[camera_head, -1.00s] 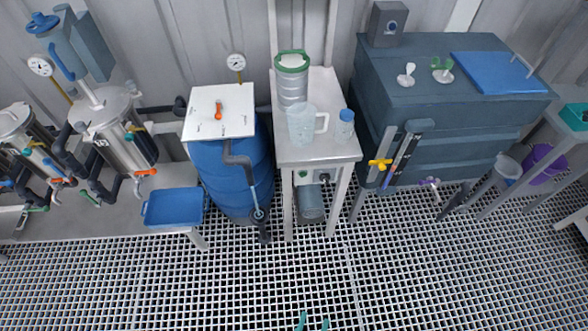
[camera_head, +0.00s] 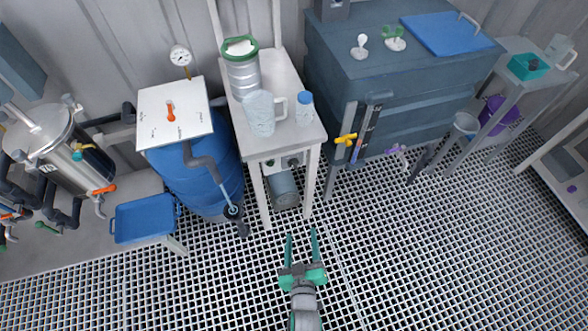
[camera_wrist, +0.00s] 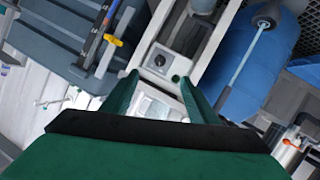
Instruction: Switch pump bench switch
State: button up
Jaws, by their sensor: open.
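The pump bench (camera_head: 305,139) is a narrow pale table left of the big grey tank. Under its top is a small control panel (camera_head: 282,163) with a green button (camera_head: 270,163) and a dark round switch (camera_head: 293,162). In the wrist view the panel shows the dark switch (camera_wrist: 160,60) and a small dark green button (camera_wrist: 175,78). A grey pump motor (camera_head: 284,189) hangs below the panel. My gripper (camera_head: 301,235) is open and empty over the floor grating in front of the bench. In the wrist view its fingertips (camera_wrist: 158,78) straddle the panel's line of sight, apart from it.
On the bench stand a green-rimmed steel vessel (camera_head: 242,75), a clear jug (camera_head: 262,113) and a blue-capped bottle (camera_head: 304,108). A blue barrel (camera_head: 200,172) stands left, the grey tank (camera_head: 420,88) with a yellow valve handle (camera_head: 346,139) right. The grating (camera_head: 400,260) in front is clear.

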aim_at(294, 166)
jog(key=w+a+f+n, duration=0.1)
jog(key=w, duration=0.8)
jog(key=w+f+n, duration=0.1)
jog(key=w+f, duration=0.1)
jog(key=w, duration=0.8)
jog(key=w+a+f+n+y, duration=0.1)
jog(key=w+f, duration=0.1)
jog(key=w, duration=0.7)
jog(key=shift+w+a, duration=0.3)
jog(key=shift+w, duration=0.1)
jog(key=c, duration=1)
jog(key=shift+c, duration=0.2)
